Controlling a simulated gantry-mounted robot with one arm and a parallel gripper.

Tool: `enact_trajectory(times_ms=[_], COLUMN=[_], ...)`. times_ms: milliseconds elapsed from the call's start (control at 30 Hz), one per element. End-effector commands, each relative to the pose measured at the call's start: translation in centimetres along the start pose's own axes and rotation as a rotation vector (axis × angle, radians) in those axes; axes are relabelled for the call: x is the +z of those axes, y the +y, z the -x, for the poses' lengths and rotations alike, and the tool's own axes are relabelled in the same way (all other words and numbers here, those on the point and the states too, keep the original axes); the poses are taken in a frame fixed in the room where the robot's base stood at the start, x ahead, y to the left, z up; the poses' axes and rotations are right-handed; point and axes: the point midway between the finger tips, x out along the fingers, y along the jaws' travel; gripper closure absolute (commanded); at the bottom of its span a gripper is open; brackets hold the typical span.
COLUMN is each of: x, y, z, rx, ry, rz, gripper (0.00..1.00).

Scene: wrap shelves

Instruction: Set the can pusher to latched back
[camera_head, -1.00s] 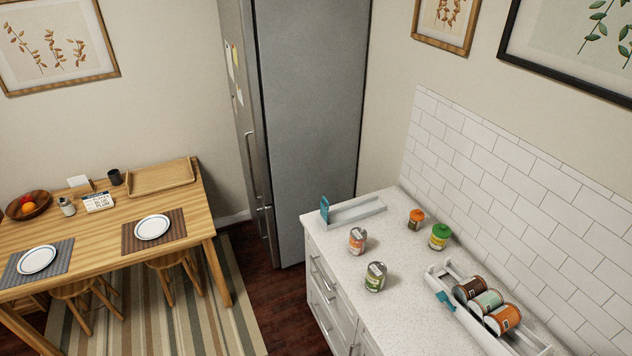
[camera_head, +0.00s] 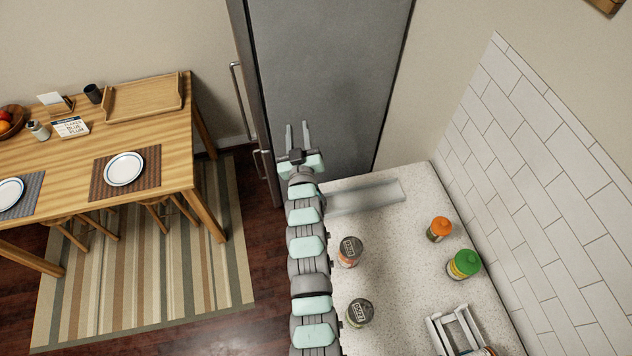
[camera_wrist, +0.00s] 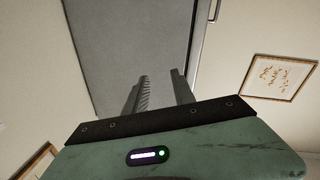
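Two white channel-like holders stand on the speckled counter. The back holder (camera_head: 372,196) is partly covered by my arm at its left end, and no teal tab shows on it. My gripper (camera_head: 298,126) is up in front of the fridge, left of the back holder. Its two fingers (camera_wrist: 159,78) are apart and empty in the wrist view.
Two dark-topped cans (camera_head: 350,251) (camera_head: 359,312) stand on the counter right of my arm. An orange-lidded jar (camera_head: 439,229) and a green-lidded jar (camera_head: 463,264) stand near the tiled wall. The fridge (camera_head: 318,70) rises behind the counter.

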Motion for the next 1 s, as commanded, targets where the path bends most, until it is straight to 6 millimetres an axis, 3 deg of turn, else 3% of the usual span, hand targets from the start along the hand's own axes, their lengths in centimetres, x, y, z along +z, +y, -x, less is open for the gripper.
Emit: enact_trajectory(times_ms=[33, 100, 200, 300, 367, 500, 700, 867, 1000], x=[1.0, 3.1, 5.8, 7.7, 8.1, 8.3, 5.7, 4.1, 4.5], y=[-0.2, -0.2, 0.0, 0.3, 0.7, 1.2, 1.3, 1.2, 1.1], z=[-2.1, -4.0, -5.2, -5.1, -4.5, -1.0, 4.7, 7.4, 8.2], rx=[-0.011, -0.026, -0.043, -0.061, -0.07, -0.101, -0.153, -0.181, -0.188], ry=[-0.091, -0.242, -0.463, -0.681, -0.809, -1.111, -1.43, -1.558, -1.591], rz=[0.019, 0.045, 0.078, 0.101, 0.11, 0.114, 0.092, 0.075, 0.073], gripper=[0.69, 0.69, 0.69, 0.69, 0.69, 0.69, 0.69, 0.69, 0.69])
